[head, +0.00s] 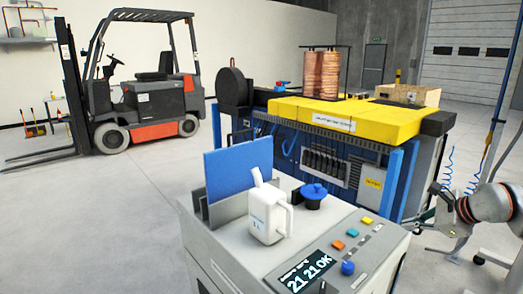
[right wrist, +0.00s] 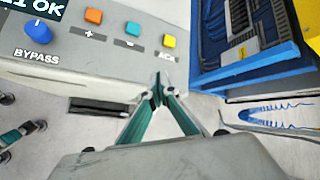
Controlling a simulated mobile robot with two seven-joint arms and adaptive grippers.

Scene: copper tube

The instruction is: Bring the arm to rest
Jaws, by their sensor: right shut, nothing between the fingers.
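My right gripper (head: 424,218) is at the right of the head view, beside the grey console (head: 225,262) and apart from it. Its arm comes in from the right edge. In the right wrist view the two teal fingers of my right gripper (right wrist: 160,90) meet at their tips, shut with nothing between them. Beyond the tips are the console's front edge and its buttons. My left gripper does not show clearly in either view.
A white jug (head: 268,215) and a blue knob (head: 313,193) are on the console. Behind it stands a blue machine with a yellow top (head: 350,115) carrying copper coils (head: 321,75). A forklift (head: 140,95) is at the far left.

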